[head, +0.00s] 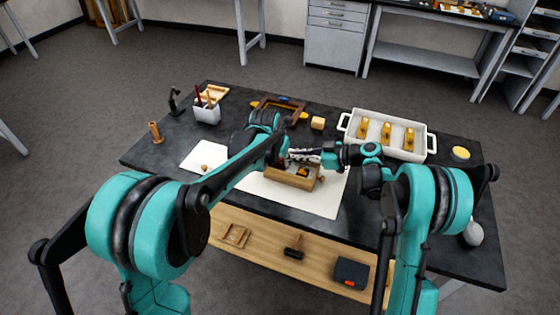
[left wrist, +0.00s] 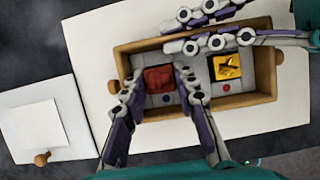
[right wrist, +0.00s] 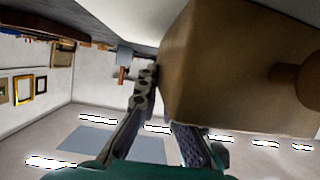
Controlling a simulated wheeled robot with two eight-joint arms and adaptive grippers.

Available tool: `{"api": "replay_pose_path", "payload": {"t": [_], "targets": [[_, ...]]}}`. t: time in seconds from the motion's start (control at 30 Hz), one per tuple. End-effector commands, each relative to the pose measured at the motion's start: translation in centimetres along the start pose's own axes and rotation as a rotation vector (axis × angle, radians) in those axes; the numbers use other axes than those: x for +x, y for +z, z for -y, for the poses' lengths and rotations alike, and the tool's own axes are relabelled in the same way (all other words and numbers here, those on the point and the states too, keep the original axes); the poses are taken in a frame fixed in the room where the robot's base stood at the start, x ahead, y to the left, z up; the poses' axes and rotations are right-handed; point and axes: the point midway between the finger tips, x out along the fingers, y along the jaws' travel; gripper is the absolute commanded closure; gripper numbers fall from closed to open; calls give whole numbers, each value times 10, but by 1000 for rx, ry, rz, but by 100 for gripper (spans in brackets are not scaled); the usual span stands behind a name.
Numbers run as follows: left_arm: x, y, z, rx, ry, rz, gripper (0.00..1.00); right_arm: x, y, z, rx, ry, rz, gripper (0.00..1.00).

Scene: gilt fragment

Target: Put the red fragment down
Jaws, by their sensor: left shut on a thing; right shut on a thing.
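The red fragment (left wrist: 160,78) is between the fingers of my left gripper (left wrist: 158,84), which is shut on it, inside a wooden drawer (left wrist: 262,88). A blue dot (left wrist: 168,98) shows on the drawer floor beside the fragment; whether the fragment touches the floor I cannot tell. A gold fragment (left wrist: 227,67) sits in the right part of the drawer, above a red dot (left wrist: 228,88). My right gripper (left wrist: 172,34) is shut on the drawer's far wall, one finger on each side.
The drawer rests on a white sheet (head: 325,203) on the dark table. A white tray (head: 426,155) with several gold pieces stands right. A pen holder (head: 207,115) stands left.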

Motion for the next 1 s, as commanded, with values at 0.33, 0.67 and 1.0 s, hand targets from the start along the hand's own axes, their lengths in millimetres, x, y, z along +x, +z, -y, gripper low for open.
{"api": "replay_pose_path", "payload": {"t": [0.33, 0.67, 1.0], "targets": [[14, -8, 0, -1, -1, -11, 97, 0, -2, 3, 1, -7, -11, 100], [16, -9, 0, -3, -2, -11, 63, 2, -1, 4, 0, -10, -8, 100], [-3, -5, 0, -3, -1, -10, 63, 2, 1, 3, -2, -9, -2, 100]]}}
